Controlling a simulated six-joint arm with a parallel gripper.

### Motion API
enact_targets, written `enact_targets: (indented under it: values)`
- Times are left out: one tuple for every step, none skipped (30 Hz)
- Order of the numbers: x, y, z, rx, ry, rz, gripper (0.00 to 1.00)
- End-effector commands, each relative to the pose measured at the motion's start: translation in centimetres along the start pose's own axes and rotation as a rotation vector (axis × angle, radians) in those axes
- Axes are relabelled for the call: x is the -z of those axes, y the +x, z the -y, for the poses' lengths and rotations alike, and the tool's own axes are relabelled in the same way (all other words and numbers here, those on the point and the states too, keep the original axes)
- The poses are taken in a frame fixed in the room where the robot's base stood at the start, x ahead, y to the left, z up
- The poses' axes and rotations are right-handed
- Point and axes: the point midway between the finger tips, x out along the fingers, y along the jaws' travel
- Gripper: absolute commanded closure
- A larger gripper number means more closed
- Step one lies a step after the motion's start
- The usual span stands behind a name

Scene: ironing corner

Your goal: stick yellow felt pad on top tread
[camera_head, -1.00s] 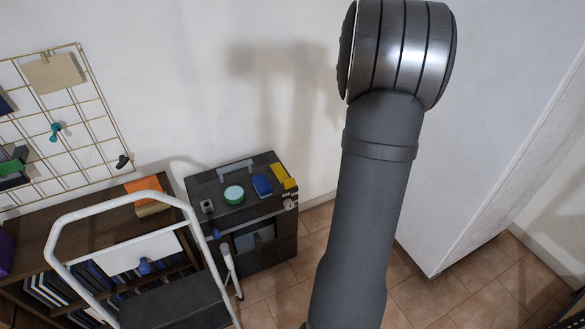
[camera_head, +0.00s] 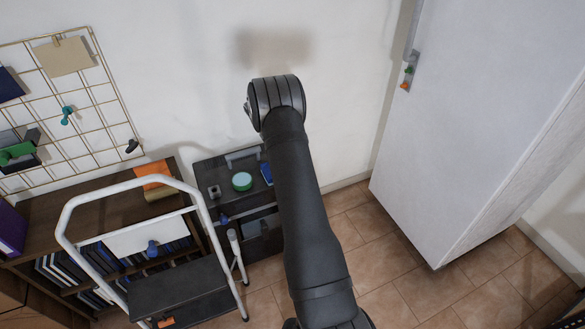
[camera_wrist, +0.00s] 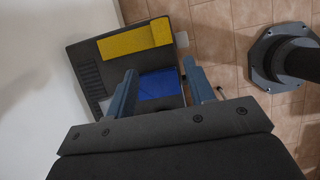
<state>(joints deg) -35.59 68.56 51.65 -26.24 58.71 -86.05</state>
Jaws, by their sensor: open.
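The yellow felt pad (camera_wrist: 135,40) lies flat on top of the dark cabinet (camera_wrist: 80,50) in the wrist view. My arm hides it in the head view. My gripper (camera_wrist: 160,72) is open and empty above the cabinet top, its fingers pointing toward the pad. A blue pad (camera_wrist: 160,85) shows between the fingers, nearer to my gripper than the yellow one; its edge also shows in the head view (camera_head: 266,174). The step stool has a white tube frame (camera_head: 190,186) and a black top tread (camera_head: 178,288), at lower left in the head view. My gripper is hidden there.
A round green tin (camera_head: 242,181) sits on the cabinet. A bookshelf (camera_head: 100,205) with an orange item (camera_head: 153,172) stands behind the stool, below a wire grid (camera_head: 100,95). A tall white cupboard (camera_head: 465,110) stands at right. Tiled floor (camera_head: 385,260) is clear between.

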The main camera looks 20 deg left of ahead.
Motion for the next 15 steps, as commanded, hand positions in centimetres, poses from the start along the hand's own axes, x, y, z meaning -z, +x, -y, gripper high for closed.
enact_targets:
  values:
    - [0.0, 1.2, 0.1, 0.004, 0.001, 0.000, 0.51]
    - [0.0, 1.9, 0.1, 0.005, 0.001, 0.000, 0.51]
    - [0.0, 2.8, 0.1, 0.004, 0.001, 0.000, 0.51]
    - [-0.1, 3.4, 0.1, 0.003, 0.001, 0.000, 0.51]
    - [-0.1, 4.1, 0.2, 0.004, 0.002, 0.000, 0.51]
    - [-0.1, 5.0, 0.2, 0.004, 0.002, 0.000, 0.51]
    - [-0.1, 5.7, 0.2, 0.004, 0.002, 0.000, 0.51]
    - [-0.1, 6.3, 0.2, 0.003, 0.002, 0.000, 0.51]
    - [-0.1, 7.1, 0.1, 0.003, 0.003, 0.000, 0.51]
    - [-0.1, 7.8, 0.2, 0.004, 0.003, -0.001, 0.51]
    - [-0.1, 8.3, 0.2, 0.004, 0.003, -0.001, 0.51]
    - [-0.1, 8.9, 0.1, 0.002, 0.003, -0.001, 0.51]
    - [-0.1, 9.3, 0.1, 0.002, 0.003, -0.001, 0.51]
    - [-0.1, 9.7, 0.1, 0.001, 0.003, -0.001, 0.51]
    - [-0.1, 10.1, 0.1, 0.001, 0.003, -0.001, 0.51]
